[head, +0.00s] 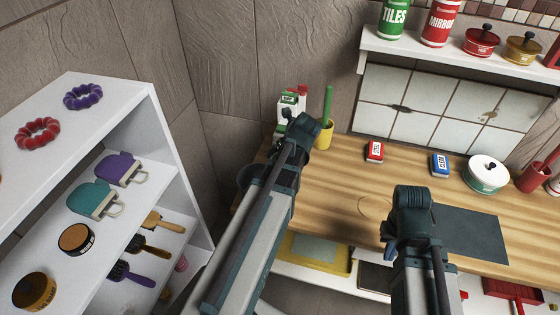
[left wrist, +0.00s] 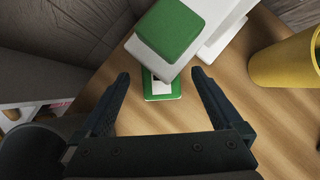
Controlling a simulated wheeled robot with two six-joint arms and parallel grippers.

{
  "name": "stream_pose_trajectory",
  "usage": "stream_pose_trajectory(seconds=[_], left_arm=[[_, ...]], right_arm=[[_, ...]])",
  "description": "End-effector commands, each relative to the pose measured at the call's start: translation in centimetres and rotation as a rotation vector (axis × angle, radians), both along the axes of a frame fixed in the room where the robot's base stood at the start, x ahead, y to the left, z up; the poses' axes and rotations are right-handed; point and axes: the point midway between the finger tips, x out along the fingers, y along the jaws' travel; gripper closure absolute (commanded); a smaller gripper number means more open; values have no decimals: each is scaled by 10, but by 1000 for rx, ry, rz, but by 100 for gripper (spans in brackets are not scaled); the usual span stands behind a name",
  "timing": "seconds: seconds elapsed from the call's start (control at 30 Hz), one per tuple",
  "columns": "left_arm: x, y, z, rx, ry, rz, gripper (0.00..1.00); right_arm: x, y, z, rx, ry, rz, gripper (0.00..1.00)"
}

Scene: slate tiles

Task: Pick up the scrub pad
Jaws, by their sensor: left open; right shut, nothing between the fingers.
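A small flat green block with a white label (left wrist: 163,87), which looks like the scrub pad, lies on the wooden counter in the left wrist view. A green-and-white container (left wrist: 168,38) stands close beyond it and overlaps its far part. My left gripper (left wrist: 161,74) is open, its fingers to either side of the green block in that view and not closed on it. In the head view my left arm hides the block. My right gripper (head: 390,246) is shut and empty over the front of the counter, partly hidden by its own wrist.
A yellow cup (head: 325,134) with a green stick stands right of the left wrist. A red block (head: 374,152), a blue block (head: 440,164) and a white-lidded pot (head: 486,174) stand on the counter (head: 340,190). A dark mat (head: 475,236) lies by my right arm.

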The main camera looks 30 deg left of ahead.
Motion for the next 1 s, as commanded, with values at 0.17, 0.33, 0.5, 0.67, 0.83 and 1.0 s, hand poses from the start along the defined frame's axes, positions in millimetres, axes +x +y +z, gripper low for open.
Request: stream_pose_trajectory(seconds=[0.17,0.33,0.5,0.67,0.83,1.0], left_arm=[[7,10,-22,0,0,1,0],[7,11,-20,0,0,0,0],[7,11,-20,0,0,0,16],[7,11,-20,0,0,0,45],[7,11,-20,0,0,0,76],[7,11,-20,0,0,0,96]], right_arm=[[0,0,-22,0,0,0,100],[0,0,-20,0,0,0,100],[0,0,-20,0,0,0,100],[0,0,-20,0,0,0,100],[0,0,-20,0,0,0,100],[0,0,-20,0,0,0,100]])
